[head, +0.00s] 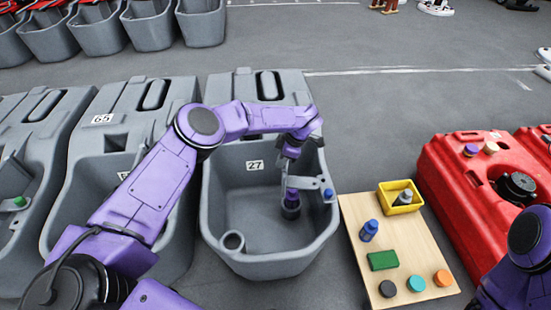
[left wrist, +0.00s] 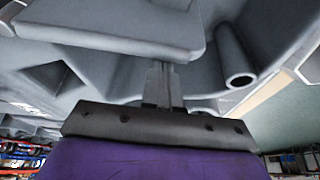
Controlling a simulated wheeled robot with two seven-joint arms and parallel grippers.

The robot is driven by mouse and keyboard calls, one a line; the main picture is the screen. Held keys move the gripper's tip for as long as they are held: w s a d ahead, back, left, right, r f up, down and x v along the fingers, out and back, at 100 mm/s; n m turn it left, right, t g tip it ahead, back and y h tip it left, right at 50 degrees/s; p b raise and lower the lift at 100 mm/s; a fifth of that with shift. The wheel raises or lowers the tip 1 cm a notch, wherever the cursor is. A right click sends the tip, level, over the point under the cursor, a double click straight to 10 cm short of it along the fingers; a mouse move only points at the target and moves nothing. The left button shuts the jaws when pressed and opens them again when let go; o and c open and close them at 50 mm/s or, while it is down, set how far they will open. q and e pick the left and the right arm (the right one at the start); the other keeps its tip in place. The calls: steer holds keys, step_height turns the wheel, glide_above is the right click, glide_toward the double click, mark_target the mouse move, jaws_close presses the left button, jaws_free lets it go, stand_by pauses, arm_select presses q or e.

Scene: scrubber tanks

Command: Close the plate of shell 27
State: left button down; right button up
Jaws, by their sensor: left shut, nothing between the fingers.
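Shell 27 is a grey open tub (head: 222,190) with a white label "27" in the middle of the head view. A small grey plate (head: 309,182) juts inward near the tub's right wall, with a blue knob (head: 328,193) at its right end. In the left wrist view a flat grey panel (left wrist: 110,25), probably this plate, fills the top. My left gripper (head: 291,208) hangs inside the tub beside the plate. Its shut, empty fingers (left wrist: 165,82) end close to the panel's edge; contact cannot be told. My right arm shows at the right edge; its gripper is out of view.
A grey pipe stub (head: 232,242) stands in the tub's front left. Shell 65 (head: 88,165) adjoins on the left. On the right lie a wooden board (head: 408,240) with a yellow bin (head: 400,197), bottle and caps, then a red tank (head: 450,180).

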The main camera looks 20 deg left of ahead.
arm_select(q)
steer(key=d+n+b, duration=0.1)
steer(key=d, duration=0.1)
steer(key=w+d+n+b, duration=0.1)
steer(key=shift+w+d+n+g, duration=0.2)
steer(key=shift+d+n+g, duration=0.2)
arm_select(e)
steer(key=shift+w+f, duration=0.3)
steer(key=shift+f, duration=0.3)
steer(key=shift+w+f, duration=0.25)
steer(key=shift+f, duration=0.35)
arm_select(q)
steer(key=shift+d, duration=0.1)
steer(key=shift+r, duration=0.1)
